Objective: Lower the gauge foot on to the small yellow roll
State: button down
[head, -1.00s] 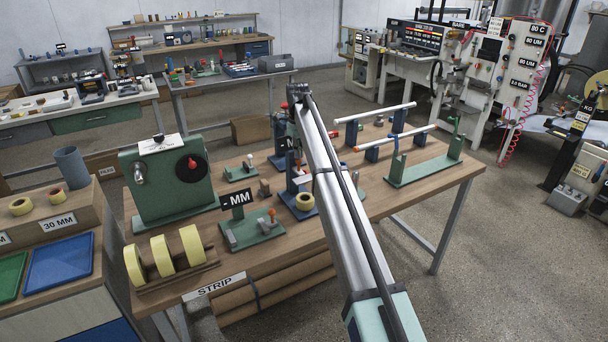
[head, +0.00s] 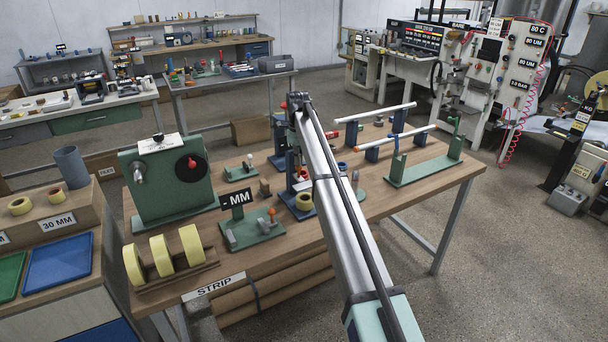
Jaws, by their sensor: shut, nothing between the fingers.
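The small yellow roll (head: 304,201) sits at the blue base of a small gauge stand (head: 290,172) on the wooden bench, just left of my arm. A red part shows on the stand above the roll. The gauge foot is too small and too covered to make out, so I cannot tell whether it touches the roll. A black "- MM" display (head: 237,198) stands left of the roll. My arm crosses the bench from the bottom right up to a dark joint behind the stand. My gripper is hidden from this view.
Three larger yellow rolls (head: 162,255) stand in a wooden holder at the bench's front left. A green machine (head: 165,185) is behind them. A green stand with an orange-tipped lever (head: 254,233) sits left of the roll. Rod stands (head: 424,170) occupy the right side.

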jog(key=shift+f+b, duration=0.35)
jog(key=shift+f, duration=1.45)
jog(key=shift+s, duration=0.1)
jog(key=shift+r+p, duration=1)
jog(key=shift+r, duration=1)
notch_tip(320, 180, up, 12)
